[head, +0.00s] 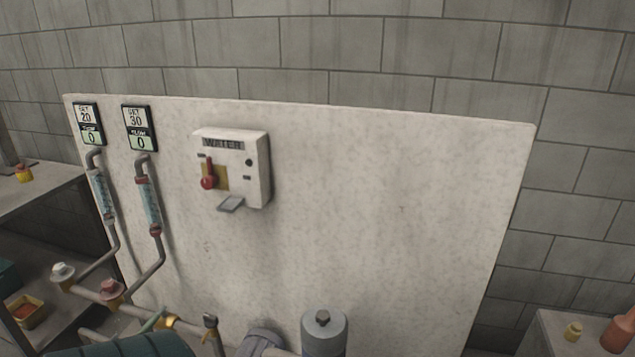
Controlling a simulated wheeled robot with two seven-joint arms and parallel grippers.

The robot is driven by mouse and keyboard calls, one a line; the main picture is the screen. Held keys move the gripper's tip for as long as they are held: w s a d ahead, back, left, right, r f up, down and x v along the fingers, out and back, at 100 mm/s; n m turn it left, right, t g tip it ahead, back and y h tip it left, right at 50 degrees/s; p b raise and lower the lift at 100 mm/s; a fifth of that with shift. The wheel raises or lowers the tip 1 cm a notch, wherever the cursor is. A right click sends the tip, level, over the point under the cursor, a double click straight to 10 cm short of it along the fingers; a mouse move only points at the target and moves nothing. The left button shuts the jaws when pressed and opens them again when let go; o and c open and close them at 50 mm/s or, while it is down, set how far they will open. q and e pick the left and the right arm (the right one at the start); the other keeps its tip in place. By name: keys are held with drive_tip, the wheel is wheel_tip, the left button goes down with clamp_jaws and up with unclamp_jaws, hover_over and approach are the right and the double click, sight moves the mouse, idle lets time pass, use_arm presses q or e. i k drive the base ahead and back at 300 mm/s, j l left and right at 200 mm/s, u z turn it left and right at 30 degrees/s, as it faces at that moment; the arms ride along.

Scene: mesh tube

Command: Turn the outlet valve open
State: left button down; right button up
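No part labelled as the outlet valve can be read. Low at the left, a white round knob (63,272) and a red round knob (110,290) sit on pipes below two tube gauges. Lower down, a yellow and teal lever-like part (155,321) sits on a pipe, with a small dark-topped upright fitting (211,323) to its right. I cannot tell which of these is the outlet valve. Neither of my grippers is in view.
A pale panel (380,220) carries a WATER box (232,165) with a red lever, hanging down, and two displays (88,125) (139,128) reading 0. A grey cylinder (323,335) and dark teal ribbed object (130,346) are at the bottom. Shelves flank the panel.

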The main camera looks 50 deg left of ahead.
sight(156, 316)
drive_tip(key=u, duration=2.7)
